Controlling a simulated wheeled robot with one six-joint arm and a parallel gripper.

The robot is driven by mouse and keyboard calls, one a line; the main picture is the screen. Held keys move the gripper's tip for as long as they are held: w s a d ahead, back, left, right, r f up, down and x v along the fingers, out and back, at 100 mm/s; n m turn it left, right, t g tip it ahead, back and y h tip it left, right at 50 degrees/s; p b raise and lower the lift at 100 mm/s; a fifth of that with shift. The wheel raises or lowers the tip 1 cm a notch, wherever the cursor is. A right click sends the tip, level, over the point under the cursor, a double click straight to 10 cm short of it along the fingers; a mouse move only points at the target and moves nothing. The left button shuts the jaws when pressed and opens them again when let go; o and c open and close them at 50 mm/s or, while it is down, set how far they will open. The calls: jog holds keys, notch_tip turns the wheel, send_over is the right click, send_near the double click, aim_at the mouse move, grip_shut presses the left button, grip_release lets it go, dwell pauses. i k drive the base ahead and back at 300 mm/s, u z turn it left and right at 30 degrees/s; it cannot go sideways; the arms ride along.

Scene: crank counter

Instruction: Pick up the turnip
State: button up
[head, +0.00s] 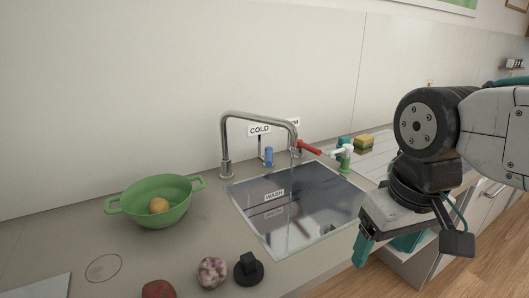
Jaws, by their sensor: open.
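A mottled purple-and-white round vegetable (212,272), which looks like the turnip, lies on the grey counter near the front, below the sink's left corner. My gripper (385,250) hangs at the right, over the counter's front edge, with its teal fingers apart and nothing seen between them. It is well to the right of the turnip and not touching it. The farther finger is partly hidden by the gripper body.
A black knob-like object (249,269) stands close beside the turnip; a red round item (158,289) lies to its left. The sink (318,208) and tap (226,150) are behind. Sponges (364,145) lie farther right.

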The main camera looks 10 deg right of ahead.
aim_at(213, 270)
jog(key=u, duration=3.3)
jog(key=k, duration=1.3)
jog(key=z, duration=0.55)
